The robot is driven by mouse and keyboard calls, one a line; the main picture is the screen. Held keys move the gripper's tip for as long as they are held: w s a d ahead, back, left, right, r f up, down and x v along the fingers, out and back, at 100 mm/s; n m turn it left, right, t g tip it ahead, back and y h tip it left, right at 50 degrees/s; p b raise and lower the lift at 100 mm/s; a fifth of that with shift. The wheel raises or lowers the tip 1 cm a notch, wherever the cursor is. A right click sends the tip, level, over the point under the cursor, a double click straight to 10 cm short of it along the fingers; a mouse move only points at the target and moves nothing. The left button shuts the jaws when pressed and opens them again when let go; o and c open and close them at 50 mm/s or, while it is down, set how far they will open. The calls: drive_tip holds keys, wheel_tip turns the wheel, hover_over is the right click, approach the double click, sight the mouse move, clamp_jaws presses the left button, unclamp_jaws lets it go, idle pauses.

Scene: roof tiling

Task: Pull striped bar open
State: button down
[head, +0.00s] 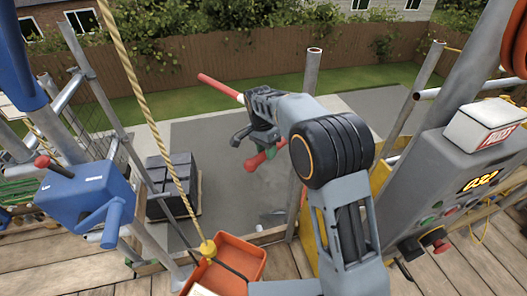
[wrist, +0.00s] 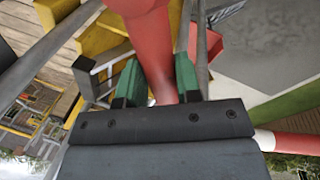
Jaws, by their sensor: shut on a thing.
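The striped bar (head: 219,86) is red and white. In the head view its red length and a white band stick out to the upper left behind my gripper (head: 268,152), and a red end shows below the jaws. My gripper, with green fingers, is shut on the striped bar. In the wrist view a red length of the bar (wrist: 152,50) runs between the green fingers of my gripper (wrist: 158,78). Another red and white length shows at the lower right there. My gripper hides the middle of the bar in the head view.
A blue winch box (head: 75,200) and poles stand at left. A rope hangs to an orange tray (head: 240,257) on the wooden deck. Dark stacked blocks (head: 172,180) sit on the paving beyond. A grey control box (head: 465,185) and a metal post (head: 313,65) stand at right.

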drive_tip(key=c, duration=0.8)
unclamp_jaws()
drive_tip(key=shift+r, duration=0.1)
wheel_tip(320, 180, up, 13)
drive_tip(key=w+a, duration=0.1)
drive_tip(key=w, duration=0.1)
drive_tip(key=shift+a+r+p, duration=0.2)
drive_tip(key=shift+a+p, duration=0.15)
drive_tip(key=shift+a, duration=0.05)
